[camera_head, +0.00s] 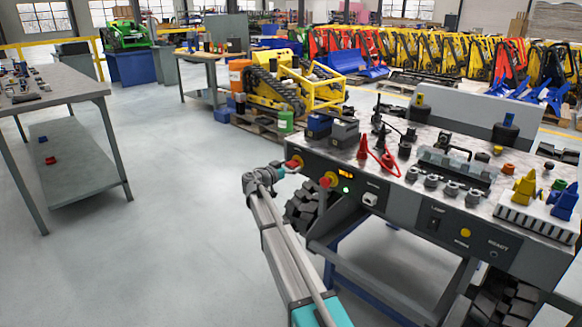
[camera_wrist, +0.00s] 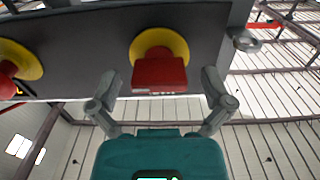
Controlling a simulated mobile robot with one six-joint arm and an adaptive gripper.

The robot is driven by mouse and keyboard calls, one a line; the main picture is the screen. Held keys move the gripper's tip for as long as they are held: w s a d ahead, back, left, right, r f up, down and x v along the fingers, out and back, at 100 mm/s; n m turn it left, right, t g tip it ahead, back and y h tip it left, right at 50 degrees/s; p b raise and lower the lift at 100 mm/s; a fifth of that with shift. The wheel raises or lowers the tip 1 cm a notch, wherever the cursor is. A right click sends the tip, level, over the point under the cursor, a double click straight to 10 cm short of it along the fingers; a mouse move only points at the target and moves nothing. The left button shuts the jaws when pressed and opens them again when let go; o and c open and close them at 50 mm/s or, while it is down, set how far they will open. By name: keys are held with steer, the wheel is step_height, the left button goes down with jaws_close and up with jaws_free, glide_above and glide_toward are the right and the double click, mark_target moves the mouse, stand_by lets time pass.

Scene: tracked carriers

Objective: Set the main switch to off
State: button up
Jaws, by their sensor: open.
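The main switch (camera_head: 293,164) is a red handle on a yellow disc at the left end of the dark panel front. In the wrist view its blocky red handle (camera_wrist: 158,74) lies in front of the yellow disc, near the middle, with a small label on it that I cannot read. My gripper (camera_head: 278,170) is in front of the switch at the panel's left end. In the wrist view my gripper (camera_wrist: 160,84) is open, one finger on each side of the red handle, with visible gaps to both. The exact depth between fingertips and handle is unclear.
A second red knob on a yellow disc (camera_head: 328,180) sits just right of the switch; it also shows in the wrist view (camera_wrist: 8,72). A tire (camera_head: 305,208) is below the panel. A grey workbench (camera_head: 65,85) stands at left. The floor between is clear.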

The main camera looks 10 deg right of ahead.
steer(key=c, duration=1.1)
steer(key=shift+c, duration=0.2)
steer(key=shift+n, duration=0.4)
steer(key=n, duration=0.8)
steer(key=shift+w, duration=0.1)
steer(key=n, duration=0.4)
steer(key=shift+n, duration=2.6)
